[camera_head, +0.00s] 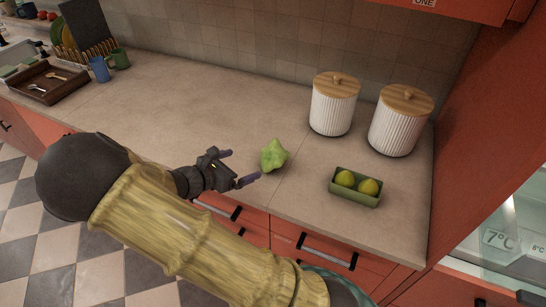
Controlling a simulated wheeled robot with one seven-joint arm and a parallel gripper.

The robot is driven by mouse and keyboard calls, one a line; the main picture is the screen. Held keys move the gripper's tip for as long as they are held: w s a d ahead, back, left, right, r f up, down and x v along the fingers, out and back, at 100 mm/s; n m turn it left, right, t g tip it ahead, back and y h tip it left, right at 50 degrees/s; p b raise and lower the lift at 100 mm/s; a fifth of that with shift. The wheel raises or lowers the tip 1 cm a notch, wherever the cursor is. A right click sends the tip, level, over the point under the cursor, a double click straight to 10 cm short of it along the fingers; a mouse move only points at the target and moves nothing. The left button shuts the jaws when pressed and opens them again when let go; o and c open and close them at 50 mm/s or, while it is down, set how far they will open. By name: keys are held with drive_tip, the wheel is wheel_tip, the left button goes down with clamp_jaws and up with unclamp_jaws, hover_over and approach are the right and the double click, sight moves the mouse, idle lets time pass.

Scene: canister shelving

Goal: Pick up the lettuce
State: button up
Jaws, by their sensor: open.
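The lettuce (274,156) is a light green, lumpy head resting on the beige countertop near its front edge. My gripper (240,167) is just to the left of the lettuce, with its two dark fingers spread apart and pointing toward it. The fingers are open and nothing is between them. One fingertip is at the upper left of the lettuce and the other at its lower left. I cannot tell whether either fingertip touches it.
Two white ribbed canisters with wooden lids (334,104) (401,121) stand at the back right. A green box (355,198) with two yellow-green fruits is right of the lettuce. A wooden tray (50,86) and mugs (100,69) are far left. The middle counter (200,105) is clear.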

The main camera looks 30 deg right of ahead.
sight(265, 156)
drive_tip(key=p+x, duration=0.1)
drive_tip(key=x, duration=0.9)
drive_tip(key=shift+d+f, duration=0.1)
drive_tip(key=shift+d, duration=0.1)
drive_tip(key=x, duration=0.3)
drive_tip(key=p+x, duration=0.1)
drive_tip(key=x, duration=0.1)
drive_tip(key=shift+w+f, duration=0.1)
drive_tip(key=shift+f, duration=0.2)
drive_tip(key=shift+a, duration=0.1)
drive_tip(key=shift+c, duration=0.2)
drive_tip(key=c, duration=0.9)
drive_tip(key=shift+r, duration=0.1)
